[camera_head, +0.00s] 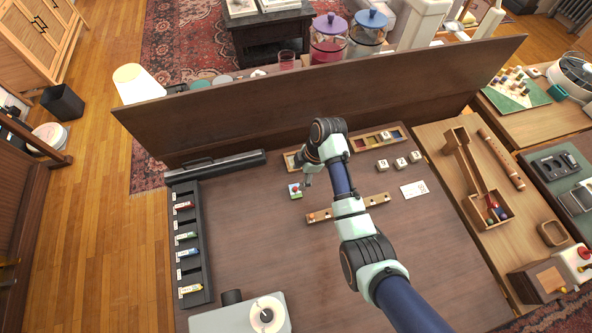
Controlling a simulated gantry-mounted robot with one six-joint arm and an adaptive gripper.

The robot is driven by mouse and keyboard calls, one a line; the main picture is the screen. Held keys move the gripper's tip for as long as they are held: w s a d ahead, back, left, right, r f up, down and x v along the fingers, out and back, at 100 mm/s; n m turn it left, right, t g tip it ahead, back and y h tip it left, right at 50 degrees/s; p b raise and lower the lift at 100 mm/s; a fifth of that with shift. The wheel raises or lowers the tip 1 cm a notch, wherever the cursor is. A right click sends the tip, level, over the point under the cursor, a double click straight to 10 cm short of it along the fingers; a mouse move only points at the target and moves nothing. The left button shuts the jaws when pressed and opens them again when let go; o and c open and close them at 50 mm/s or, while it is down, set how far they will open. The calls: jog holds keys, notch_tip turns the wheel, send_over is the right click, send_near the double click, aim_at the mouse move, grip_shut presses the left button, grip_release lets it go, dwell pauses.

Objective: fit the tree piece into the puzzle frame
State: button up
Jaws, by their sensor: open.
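A small white and green block with a red spot on top (295,190) lies on the dark table; it may be the tree piece, but it is too small to make out its shape. My gripper (307,182) is open, just right of this block and close above the table; I cannot tell whether they touch. A wooden tray with coloured recesses (367,144) lies at the back of the table, partly hidden behind my arm. A long wooden strip with small knobs (320,216) lies nearer, passing beneath my arm. I cannot tell which of these is the puzzle frame.
Several white tiles (383,165) and a white card (414,189) lie to the right. A tall dark panel (330,95) closes the table's back. A dark rack (188,240) stands left and a grey device (235,318) in front. The left middle of the table is clear.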

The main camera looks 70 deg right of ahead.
aim_at(296, 188)
jog(key=b+x, duration=0.3)
jog(key=x, duration=0.1)
jog(key=s+b+x, duration=0.1)
jog(key=b+x, duration=0.1)
jog(key=shift+d+f+b, duration=0.15)
jog(key=shift+f+b, duration=0.2)
jog(key=shift+f, duration=0.15)
jog(key=shift+b+x, duration=0.55)
jog(key=shift+x, duration=1)
jog(key=shift+w+r, duration=0.1)
jog(key=c, duration=0.9)
jog(key=shift+r+p, duration=2.55)
jog(key=shift+p, duration=0.1)
